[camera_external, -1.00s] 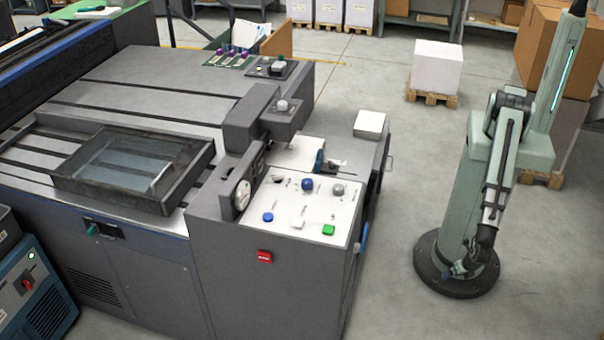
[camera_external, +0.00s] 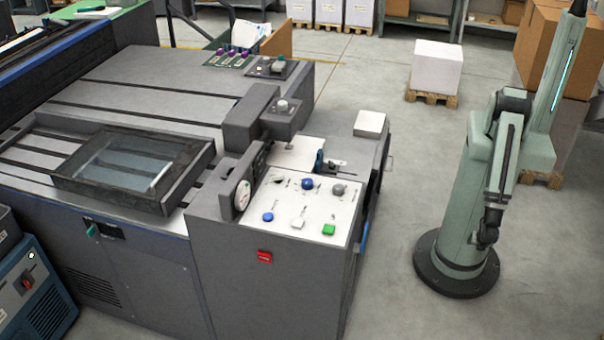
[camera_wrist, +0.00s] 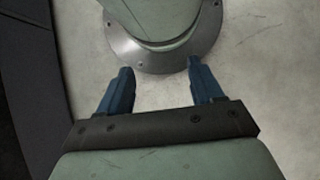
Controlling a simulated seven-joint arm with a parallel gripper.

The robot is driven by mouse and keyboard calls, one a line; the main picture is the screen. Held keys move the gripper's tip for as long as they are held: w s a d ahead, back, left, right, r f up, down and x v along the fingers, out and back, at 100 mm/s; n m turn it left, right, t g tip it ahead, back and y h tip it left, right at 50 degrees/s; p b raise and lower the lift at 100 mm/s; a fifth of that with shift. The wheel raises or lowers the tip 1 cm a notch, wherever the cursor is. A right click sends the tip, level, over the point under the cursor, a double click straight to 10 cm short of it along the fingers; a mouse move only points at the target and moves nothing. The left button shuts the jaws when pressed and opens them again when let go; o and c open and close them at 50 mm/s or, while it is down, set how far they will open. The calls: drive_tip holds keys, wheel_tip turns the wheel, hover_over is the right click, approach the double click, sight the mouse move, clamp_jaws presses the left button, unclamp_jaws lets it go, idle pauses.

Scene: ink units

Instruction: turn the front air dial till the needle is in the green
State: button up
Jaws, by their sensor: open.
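A round white gauge (camera_external: 242,194) stands at the left edge of the white control panel (camera_external: 285,225); its needle and any green band are too small to read. On the panel are a blue knob (camera_external: 307,184) and a grey knob (camera_external: 338,189); a further grey knob (camera_external: 281,105) sits on a dark box behind. I cannot tell which is the front air dial. In the wrist view my gripper (camera_wrist: 160,80) is open and empty, its two blue fingers apart above my base and the floor. In the external view its fingers cannot be made out; it is well right of the panel.
A red switch (camera_external: 264,257) is on the front face. A blue lever (camera_external: 364,238) is at the right side. Open floor (camera_external: 400,180) lies between machine and arm.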

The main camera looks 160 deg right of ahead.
drive_tip(key=shift+m+t+y, duration=0.3)
drive_tip(key=shift+t+y, duration=0.2)
drive_tip(key=shift+t, duration=0.2)
drive_tip(key=w+d+r, duration=0.1)
drive_tip(key=w, duration=0.6)
drive_tip(key=w+d+r, duration=0.1)
drive_tip(key=w, duration=0.2)
drive_tip(key=shift+w+d+r, duration=0.2)
drive_tip(key=shift+d+r, duration=0.15)
drive_tip(key=w+d+r+t+y, duration=0.1)
drive_tip(key=w+d+r+t, duration=0.1)
drive_tip(key=w+d+r, duration=0.55)
drive_tip(key=w+d+r+t, duration=0.1)
drive_tip(key=w+d+r, duration=0.3)
drive_tip(key=w, duration=0.6)
wheel_tip(320, 180, up, 49)
drive_tip(key=m+t+h, duration=0.2)
drive_tip(key=t+h, duration=0.1)
drive_tip(key=t, duration=0.4)
hover_over(339, 186)
drive_tip(key=s+a, duration=0.2)
drive_tip(key=s, duration=0.3)
drive_tip(key=x, duration=1.3)
drive_tip(key=shift+s+d+f, duration=0.2)
drive_tip(key=shift+d+f, duration=0.15)
drive_tip(key=shift+f, duration=0.1)
drive_tip(key=shift+c, duration=0.5)
